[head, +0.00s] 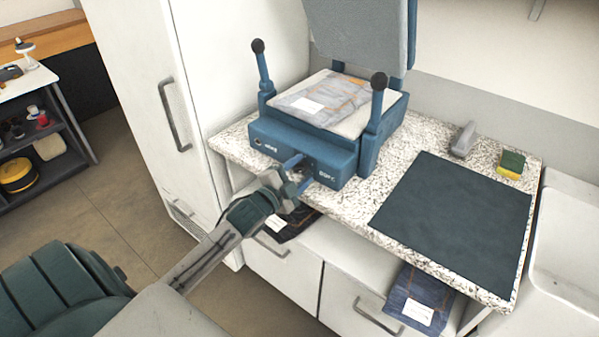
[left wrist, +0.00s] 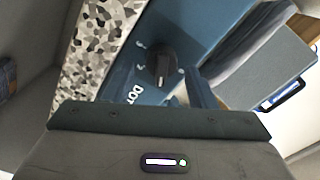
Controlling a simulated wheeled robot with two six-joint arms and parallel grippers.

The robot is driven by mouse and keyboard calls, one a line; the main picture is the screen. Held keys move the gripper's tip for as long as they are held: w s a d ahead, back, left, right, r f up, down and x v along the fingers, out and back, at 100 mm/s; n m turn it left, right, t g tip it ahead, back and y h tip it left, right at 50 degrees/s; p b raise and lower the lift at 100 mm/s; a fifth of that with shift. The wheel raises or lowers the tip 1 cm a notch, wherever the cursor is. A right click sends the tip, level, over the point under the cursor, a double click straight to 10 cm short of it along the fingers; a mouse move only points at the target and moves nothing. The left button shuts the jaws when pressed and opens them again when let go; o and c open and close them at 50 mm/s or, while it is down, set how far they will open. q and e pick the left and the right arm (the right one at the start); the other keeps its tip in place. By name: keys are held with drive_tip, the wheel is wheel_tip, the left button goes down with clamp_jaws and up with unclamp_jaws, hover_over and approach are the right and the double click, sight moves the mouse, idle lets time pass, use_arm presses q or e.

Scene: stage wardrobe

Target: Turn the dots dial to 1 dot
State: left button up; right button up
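A blue press (head: 305,150) stands on the speckled counter, its lid raised and folded denim (head: 322,98) with a white label on its pad. The black dots dial (left wrist: 163,66) shows in the left wrist view on the press's blue front panel, beside white lettering that is partly hidden. A pale pointer line on the knob points toward the bottom of that view. Small white marks sit near the knob; I cannot read the setting. My left gripper (head: 298,173) is at the front panel, its blue fingers apart around the dial's place. Contact is unclear. My right gripper is not in view.
A dark mat (head: 455,222) covers the counter's right part, with a grey object (head: 463,139) and a yellow-green sponge (head: 511,164) behind it. Folded jeans (head: 418,296) lie below the counter. A white cabinet (head: 150,90) stands left of the press.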

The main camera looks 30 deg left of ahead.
use_arm(q)
drive_tip(key=shift+s, duration=0.1)
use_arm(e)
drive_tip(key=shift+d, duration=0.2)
use_arm(q)
drive_tip(key=shift+s+a, duration=0.1)
drive_tip(key=shift+s, duration=0.55)
drive_tip(key=s+b, duration=0.2)
drive_tip(key=s, duration=0.7)
drive_tip(key=shift+s+a, duration=0.15)
drive_tip(key=shift+a, duration=0.2)
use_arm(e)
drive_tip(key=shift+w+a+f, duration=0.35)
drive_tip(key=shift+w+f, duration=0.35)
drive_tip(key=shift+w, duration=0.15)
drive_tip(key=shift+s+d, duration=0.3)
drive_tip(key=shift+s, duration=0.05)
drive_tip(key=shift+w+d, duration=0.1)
